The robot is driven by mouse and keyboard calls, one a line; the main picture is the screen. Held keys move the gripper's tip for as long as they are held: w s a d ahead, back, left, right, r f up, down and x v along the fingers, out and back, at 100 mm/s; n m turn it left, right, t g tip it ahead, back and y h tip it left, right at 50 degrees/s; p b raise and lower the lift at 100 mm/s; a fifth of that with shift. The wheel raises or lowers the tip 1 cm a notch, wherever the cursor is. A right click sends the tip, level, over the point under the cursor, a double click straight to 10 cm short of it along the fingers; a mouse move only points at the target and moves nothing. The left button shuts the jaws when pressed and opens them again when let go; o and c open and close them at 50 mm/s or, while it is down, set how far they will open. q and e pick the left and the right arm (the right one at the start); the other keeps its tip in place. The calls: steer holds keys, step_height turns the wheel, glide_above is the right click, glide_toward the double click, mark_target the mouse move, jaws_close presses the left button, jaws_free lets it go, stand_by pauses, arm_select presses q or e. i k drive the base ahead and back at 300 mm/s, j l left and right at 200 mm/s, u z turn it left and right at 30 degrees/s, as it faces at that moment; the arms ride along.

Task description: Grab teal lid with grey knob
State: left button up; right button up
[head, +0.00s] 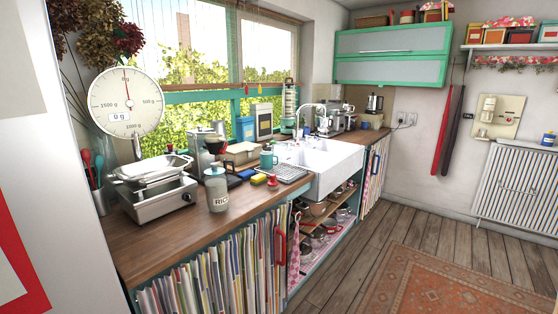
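I cannot make out a teal lid with a grey knob in the head view. Open pan shelves (322,238) stand under the white sink (338,172), holding several small pots and lids, too small to tell apart. A striped curtain (215,278) covers the shelves left of them and hides what is behind. Another curtain (375,176) hangs at the far right end of the counter. Neither of my grippers is in view.
The wooden counter (150,236) carries a scale (126,103), a metal appliance (160,200), a rice jar (217,190) and a teal mug (268,158). A white panel fills the left edge. Wooden floor and a red rug (450,283) lie clear at the right.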

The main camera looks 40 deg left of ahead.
mark_target(214, 170)
steer(key=i+z, duration=0.15)
steer(key=i, duration=0.65)
steer(key=i+z, duration=0.1)
steer(key=i, duration=0.7)
steer(key=i+j+z, duration=0.15)
steer(key=i, duration=0.65)
steer(key=u, duration=2.5)
